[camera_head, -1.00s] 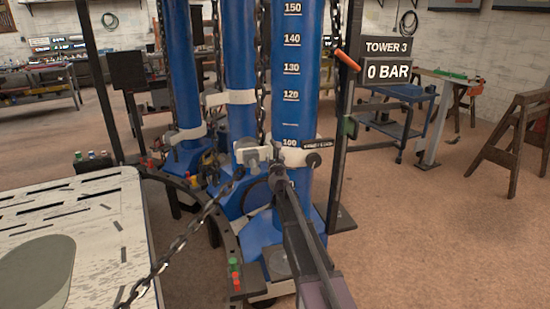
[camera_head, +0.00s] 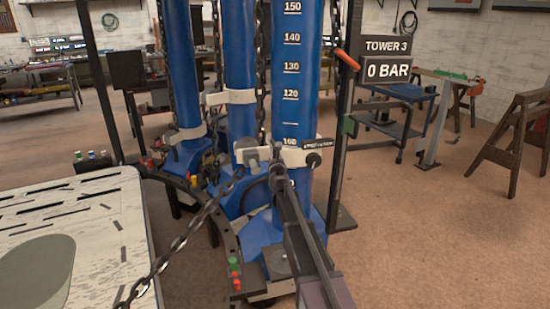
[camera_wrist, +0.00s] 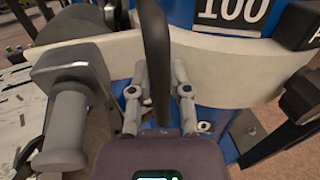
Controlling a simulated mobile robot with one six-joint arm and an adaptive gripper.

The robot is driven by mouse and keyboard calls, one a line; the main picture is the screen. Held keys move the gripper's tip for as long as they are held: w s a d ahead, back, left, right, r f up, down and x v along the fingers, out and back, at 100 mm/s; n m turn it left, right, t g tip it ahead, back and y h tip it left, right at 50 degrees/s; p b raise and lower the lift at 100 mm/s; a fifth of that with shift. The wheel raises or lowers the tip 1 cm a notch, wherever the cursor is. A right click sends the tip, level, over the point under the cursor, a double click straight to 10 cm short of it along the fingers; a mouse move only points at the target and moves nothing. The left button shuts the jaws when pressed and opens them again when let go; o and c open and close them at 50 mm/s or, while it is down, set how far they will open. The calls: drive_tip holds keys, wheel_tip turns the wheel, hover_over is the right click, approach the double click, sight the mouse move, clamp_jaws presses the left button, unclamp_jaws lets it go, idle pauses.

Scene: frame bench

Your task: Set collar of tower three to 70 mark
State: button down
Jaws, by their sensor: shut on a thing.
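Tower three (camera_head: 297,70) is a tall blue column with white scale marks up to 150 at the top of the picture. A pale collar (camera_head: 298,157) wraps it just below the 100 mark; the 70 mark is not visible. A dark knob (camera_head: 313,160) sits on the collar's right. In the wrist view the collar (camera_wrist: 225,68) crosses behind my gripper, under the 100 plate (camera_wrist: 232,10). My gripper (camera_head: 279,174) is at the collar's front left. Its fingers (camera_wrist: 159,80) are shut on a dark upright handle (camera_wrist: 155,45) in front of the collar.
A sign (camera_head: 388,58) reads TOWER 3, 0 BAR. Chains (camera_head: 190,232) hang at the left and beside the column. Two more blue towers (camera_head: 240,60) stand to the left. A pale slotted table (camera_head: 110,215) is at the left.

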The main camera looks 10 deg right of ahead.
wheel_tip(320, 180, down, 30)
drive_tip(key=b, duration=2.9)
drive_tip(key=shift+r, duration=0.2)
drive_tip(key=c, duration=0.6)
unclamp_jaws()
drive_tip(key=shift+o, duration=0.2)
drive_tip(key=s+a, duration=0.1)
drive_tip(key=s, duration=1.1)
drive_tip(key=shift+a, duration=0.1)
